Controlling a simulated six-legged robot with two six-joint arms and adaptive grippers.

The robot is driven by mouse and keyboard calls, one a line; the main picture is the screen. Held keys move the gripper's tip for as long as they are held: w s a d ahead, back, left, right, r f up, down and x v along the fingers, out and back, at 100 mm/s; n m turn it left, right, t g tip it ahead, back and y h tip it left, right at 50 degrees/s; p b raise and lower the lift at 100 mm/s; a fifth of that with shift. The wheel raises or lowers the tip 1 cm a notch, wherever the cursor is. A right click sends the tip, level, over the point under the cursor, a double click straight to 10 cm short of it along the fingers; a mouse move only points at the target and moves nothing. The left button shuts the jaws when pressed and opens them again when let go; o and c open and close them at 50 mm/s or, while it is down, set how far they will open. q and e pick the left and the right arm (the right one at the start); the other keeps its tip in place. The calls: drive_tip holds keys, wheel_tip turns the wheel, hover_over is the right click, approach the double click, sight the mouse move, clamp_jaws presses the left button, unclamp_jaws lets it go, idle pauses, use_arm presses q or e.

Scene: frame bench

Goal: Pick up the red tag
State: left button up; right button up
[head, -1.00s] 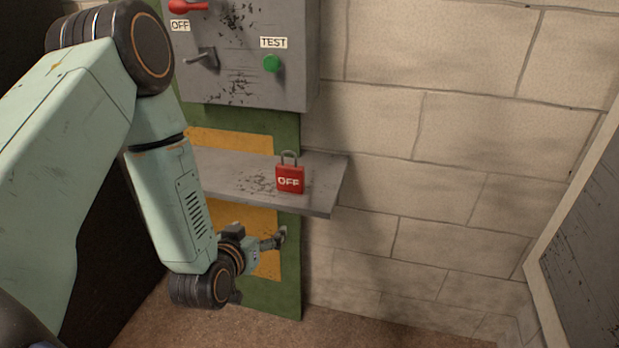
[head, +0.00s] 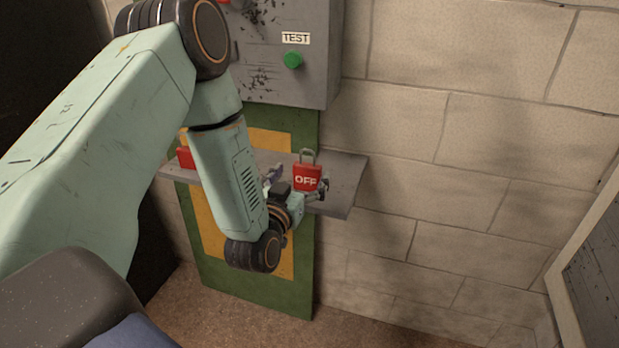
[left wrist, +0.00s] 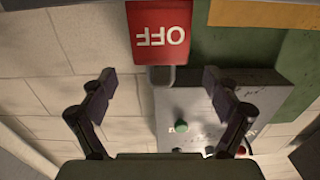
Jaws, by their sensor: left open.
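The red tag (head: 307,178) is a padlock-shaped block with a grey shackle on top and white OFF lettering. It stands upright at the front of the grey shelf. My left gripper (head: 298,184) is open, at shelf height right by the tag. In the left wrist view, the tag (left wrist: 160,32) appears upside down, centred just beyond the open fingertips (left wrist: 160,80). Its shackle lies between the two fingers with gaps on both sides, and I see no contact. My right gripper is not in view.
The shelf (head: 345,185) sticks out from a green and yellow panel. Another red object (head: 185,157) is on its left part, partly hidden by my arm. Above hangs a grey box (head: 315,75) with a green TEST button (head: 292,60). The wall at right is bare.

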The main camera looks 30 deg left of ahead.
sight(306, 169)
use_arm(q)
drive_tip(key=x, duration=0.3)
drive_tip(key=b+x, duration=0.1)
drive_tip(key=shift+w+a+f, duration=0.15)
drive_tip(key=shift+w+f, duration=0.15)
drive_tip(key=shift+s+r, duration=0.1)
drive_tip(key=shift+c, duration=0.5)
drive_tip(key=c, duration=1.2)
